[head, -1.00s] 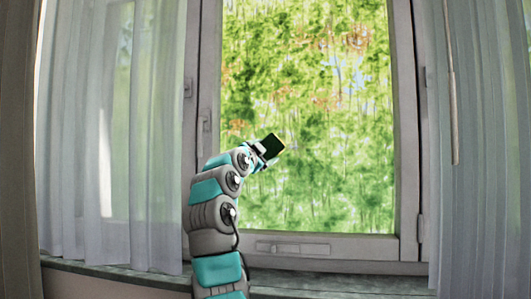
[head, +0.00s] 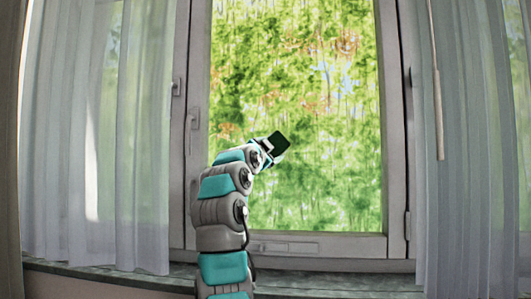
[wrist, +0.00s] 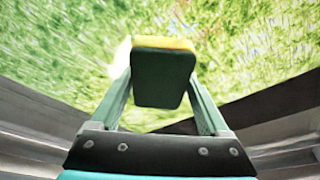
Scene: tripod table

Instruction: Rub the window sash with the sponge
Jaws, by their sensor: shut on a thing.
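The window sash (head: 200,95) is a grey frame around a tall pane with green foliage behind it, in the middle of the head view. My gripper (head: 270,148) is raised in front of the lower left part of the pane. It is shut on the sponge (head: 280,142), which has a dark green face. In the wrist view the sponge (wrist: 163,78) shows a yellow edge on top and sits between the two fingers of my gripper (wrist: 163,95). I cannot tell whether the sponge touches the pane.
Sheer curtains hang at the left (head: 95,150) and right (head: 465,150). A stone sill (head: 330,281) runs below the window. A cord with a rod (head: 438,115) hangs at the right.

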